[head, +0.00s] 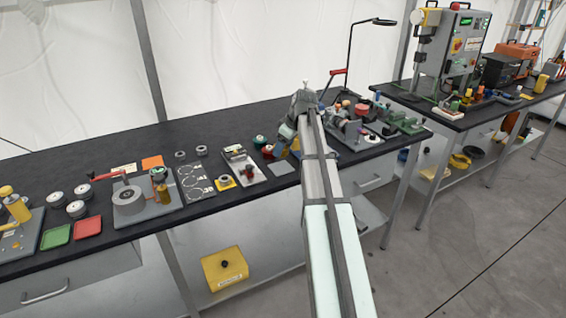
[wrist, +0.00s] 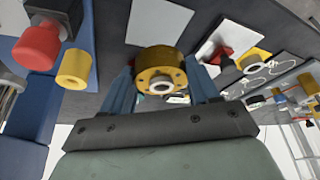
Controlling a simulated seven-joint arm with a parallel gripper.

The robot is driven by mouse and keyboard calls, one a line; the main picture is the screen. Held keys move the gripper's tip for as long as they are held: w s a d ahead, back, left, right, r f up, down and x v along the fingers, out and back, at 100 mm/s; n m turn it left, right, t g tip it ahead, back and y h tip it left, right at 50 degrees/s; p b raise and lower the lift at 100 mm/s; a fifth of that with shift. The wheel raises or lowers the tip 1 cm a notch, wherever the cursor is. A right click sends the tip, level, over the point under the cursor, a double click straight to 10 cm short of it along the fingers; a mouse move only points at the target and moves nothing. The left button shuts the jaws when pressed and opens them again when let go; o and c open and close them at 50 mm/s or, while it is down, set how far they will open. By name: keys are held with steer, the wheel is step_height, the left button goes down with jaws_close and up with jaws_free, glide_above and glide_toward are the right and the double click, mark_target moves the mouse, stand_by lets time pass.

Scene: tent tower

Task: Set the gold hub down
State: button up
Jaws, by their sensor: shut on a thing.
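The gold hub (wrist: 160,77) is a short gold cylinder with bolt holes and a pale central ring facing the wrist camera. My gripper (wrist: 161,87) has its blue fingers shut on both sides of the hub. In the head view my gripper (head: 279,149) is low over the black bench, and my arm hides part of that area. I cannot tell whether the hub touches any surface.
A grey plate with a red part (head: 249,173) stands left of the gripper, beside a panel with outlined shapes (head: 195,182). The bench's back strip (head: 215,125) is clear.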

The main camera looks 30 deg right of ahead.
mark_target(280, 167)
steer(key=shift+f, duration=3.1)
steer(key=shift+f, duration=0.1)
steer(key=o, duration=1.1)
steer(key=shift+o, duration=0.2)
steer(key=v, duration=1.2)
